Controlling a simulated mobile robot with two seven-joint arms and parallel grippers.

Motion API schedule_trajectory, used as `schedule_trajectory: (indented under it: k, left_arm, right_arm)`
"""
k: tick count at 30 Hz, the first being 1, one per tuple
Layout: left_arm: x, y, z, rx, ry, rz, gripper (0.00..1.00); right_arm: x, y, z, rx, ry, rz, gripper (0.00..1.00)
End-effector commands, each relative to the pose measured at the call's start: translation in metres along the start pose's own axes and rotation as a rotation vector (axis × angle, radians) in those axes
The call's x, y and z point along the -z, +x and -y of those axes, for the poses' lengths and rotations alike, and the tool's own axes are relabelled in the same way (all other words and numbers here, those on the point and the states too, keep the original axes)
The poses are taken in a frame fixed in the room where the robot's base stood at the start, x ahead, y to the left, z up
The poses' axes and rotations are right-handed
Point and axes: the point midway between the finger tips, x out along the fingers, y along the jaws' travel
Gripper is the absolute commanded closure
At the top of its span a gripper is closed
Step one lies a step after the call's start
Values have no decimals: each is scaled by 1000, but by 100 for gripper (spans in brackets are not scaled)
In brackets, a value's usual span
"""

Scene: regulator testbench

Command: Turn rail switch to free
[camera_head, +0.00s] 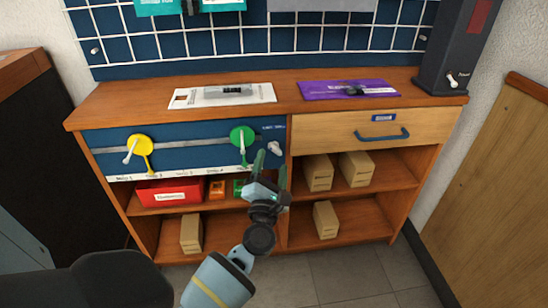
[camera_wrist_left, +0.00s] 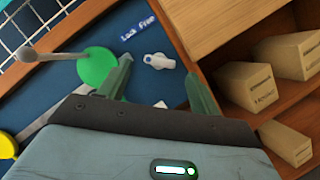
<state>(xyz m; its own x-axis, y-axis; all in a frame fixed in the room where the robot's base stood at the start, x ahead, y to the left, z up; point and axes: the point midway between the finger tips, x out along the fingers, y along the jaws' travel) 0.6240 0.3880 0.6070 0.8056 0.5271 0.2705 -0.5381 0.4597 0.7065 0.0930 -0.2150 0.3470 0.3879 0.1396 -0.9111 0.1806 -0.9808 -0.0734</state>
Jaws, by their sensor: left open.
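The rail switch, a small white knob (camera_head: 274,149), sits on the right end of the blue panel (camera_head: 195,160). In the left wrist view the same knob (camera_wrist_left: 158,61) lies beside a blue label (camera_wrist_left: 137,27) reading "Lock Free". Its setting is too small to read with certainty. My left gripper (camera_head: 270,170) is open, with green fingers pointing at the panel just below the knob. In the left wrist view its fingers show on both sides of the knob, with nothing held between them. My right gripper is out of view.
A green disc (camera_head: 237,131) and a yellow disc (camera_head: 140,144), each with a lever, sit along a grey rail on the panel. A drawer (camera_head: 340,134) is to the right. Below, shelves hold a red bin (camera_head: 165,194) and several cardboard boxes (camera_head: 318,173).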

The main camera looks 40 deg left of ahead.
Motion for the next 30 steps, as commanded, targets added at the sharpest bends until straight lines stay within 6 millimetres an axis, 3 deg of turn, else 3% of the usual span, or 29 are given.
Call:
schedule_trajectory:
  k: [7,18,28,30]
  left_arm:
    - [0,27,0,-1,1,0,36]
    - [0,32,0,0,1,0,38]
    - [0,32,0,0,1,0,81]
    - [0,32,0,1,2,0,81]
  right_arm:
    - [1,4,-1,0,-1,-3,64]
    - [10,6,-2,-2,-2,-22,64]
    - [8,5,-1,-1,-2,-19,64]
    - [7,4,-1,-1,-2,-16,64]
